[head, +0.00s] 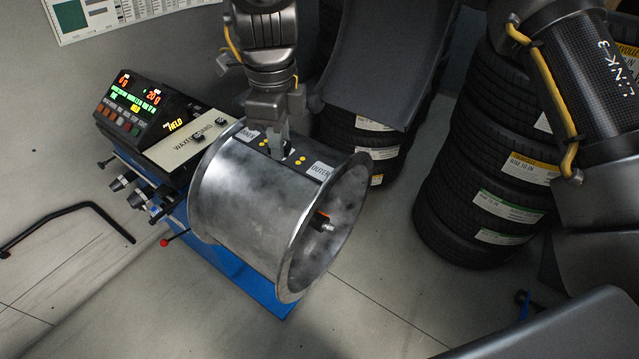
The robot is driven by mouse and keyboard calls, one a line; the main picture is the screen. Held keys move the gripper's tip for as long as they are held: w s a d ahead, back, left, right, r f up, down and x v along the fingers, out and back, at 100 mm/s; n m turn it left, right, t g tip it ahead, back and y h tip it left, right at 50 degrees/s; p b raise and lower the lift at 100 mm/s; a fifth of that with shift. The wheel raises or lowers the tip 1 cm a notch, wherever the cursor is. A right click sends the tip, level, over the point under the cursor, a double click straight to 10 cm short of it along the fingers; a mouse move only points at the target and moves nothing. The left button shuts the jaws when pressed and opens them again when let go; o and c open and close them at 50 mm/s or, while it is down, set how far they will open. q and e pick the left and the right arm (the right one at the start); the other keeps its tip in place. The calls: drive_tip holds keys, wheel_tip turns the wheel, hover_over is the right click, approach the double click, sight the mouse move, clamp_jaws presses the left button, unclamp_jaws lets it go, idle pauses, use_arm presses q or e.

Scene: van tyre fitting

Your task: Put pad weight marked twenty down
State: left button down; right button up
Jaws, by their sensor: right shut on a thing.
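My right gripper (281,148) comes down from the top onto the upper side of a bare metal wheel rim (250,215). Its jaws are shut on a small pad weight, mostly hidden between the fingertips; its marking cannot be read. The fingertips are over a black strip on the rim, between a white INNER label (247,134) and a white OUTER label (319,171). Yellow dots lie on both sides of them. I cannot tell whether the weight touches the strip. My left gripper is not in view.
The rim sits on a blue balancing machine (243,276), whose display (137,97) reads 0 g and 20 g. Tyre stacks (487,170) stand right and behind. A bent black bar (75,212) lies left.

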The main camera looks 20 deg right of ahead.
drive_tip(key=a+m+b, duration=0.1)
drive_tip(key=a+m, duration=0.2)
drive_tip(key=m+p, duration=0.2)
drive_tip(key=p, duration=0.2)
hover_over(322, 172)
drive_tip(key=a, duration=0.1)
drive_tip(key=f, duration=0.7)
drive_tip(key=shift+s+a, duration=0.1)
drive_tip(key=shift+s, duration=0.2)
drive_tip(key=shift+w+d+f, duration=0.15)
drive_tip(key=shift+d+f, duration=0.1)
drive_tip(key=shift+f, duration=0.3)
drive_tip(key=shift+w+d+f, duration=0.1)
drive_tip(key=shift+d+f, duration=0.2)
drive_tip(key=shift+d, duration=0.05)
wheel_tip(322, 172, down, 3)
drive_tip(key=shift+f+p, duration=0.15)
drive_tip(key=shift+p, duration=0.15)
